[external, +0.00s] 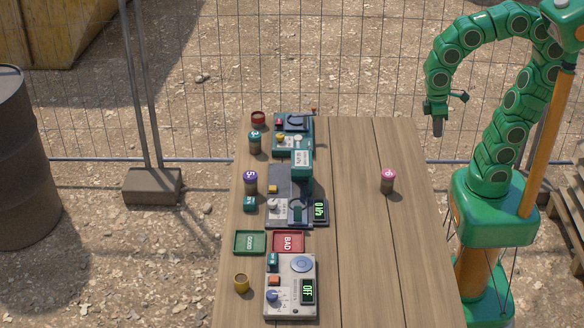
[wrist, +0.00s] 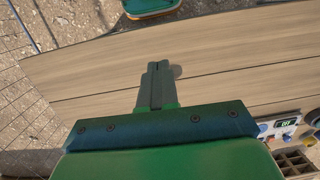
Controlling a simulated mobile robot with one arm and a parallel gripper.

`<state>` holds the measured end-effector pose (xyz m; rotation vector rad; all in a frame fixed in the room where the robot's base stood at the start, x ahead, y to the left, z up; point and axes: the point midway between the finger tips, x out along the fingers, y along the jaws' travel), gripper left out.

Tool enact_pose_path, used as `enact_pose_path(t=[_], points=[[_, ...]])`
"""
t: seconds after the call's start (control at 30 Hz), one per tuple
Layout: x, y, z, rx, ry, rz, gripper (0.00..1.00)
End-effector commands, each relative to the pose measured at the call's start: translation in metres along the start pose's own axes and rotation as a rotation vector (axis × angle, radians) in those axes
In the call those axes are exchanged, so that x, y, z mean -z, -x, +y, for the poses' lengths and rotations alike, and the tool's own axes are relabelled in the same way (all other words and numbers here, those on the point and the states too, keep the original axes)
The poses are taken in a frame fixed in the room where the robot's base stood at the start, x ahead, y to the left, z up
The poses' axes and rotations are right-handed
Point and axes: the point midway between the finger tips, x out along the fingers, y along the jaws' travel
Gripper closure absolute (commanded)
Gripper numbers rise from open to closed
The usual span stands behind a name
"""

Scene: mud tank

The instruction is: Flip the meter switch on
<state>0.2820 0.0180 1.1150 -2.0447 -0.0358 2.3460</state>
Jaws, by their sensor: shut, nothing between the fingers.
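A pale grey meter box (external: 282,293) lies at the near end of the table. It has a blue-grey round disc, an orange button, a blue knob and a dark display that reads OFF in green. Which part is its switch is too small to tell. The meter also shows partly at the right edge of the wrist view (wrist: 287,123).
A grey press-like device (external: 281,208) with a second green display and a teal device (external: 292,142) stand further back. Green (external: 238,243) and red (external: 276,242) trays lie between. A pink-lidded jar (external: 388,183) stands alone. The table's right half is mostly clear. A wire fence (external: 350,70) runs behind.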

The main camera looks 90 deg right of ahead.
Motion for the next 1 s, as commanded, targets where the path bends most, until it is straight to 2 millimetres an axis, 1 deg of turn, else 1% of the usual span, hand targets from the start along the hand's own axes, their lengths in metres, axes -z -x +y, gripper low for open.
enact_pose_path(t=[0.03,0.1,0.53,1.0], points=[[0.010,0.004,-0.004,0.006,0.001,0.005,1.00],[0.023,0.010,-0.008,0.015,0.000,0.010,1.00],[0.103,0.037,-0.039,0.069,0.000,0.038,1.00],[0.190,0.057,-0.079,0.131,0.002,0.065,1.00]])
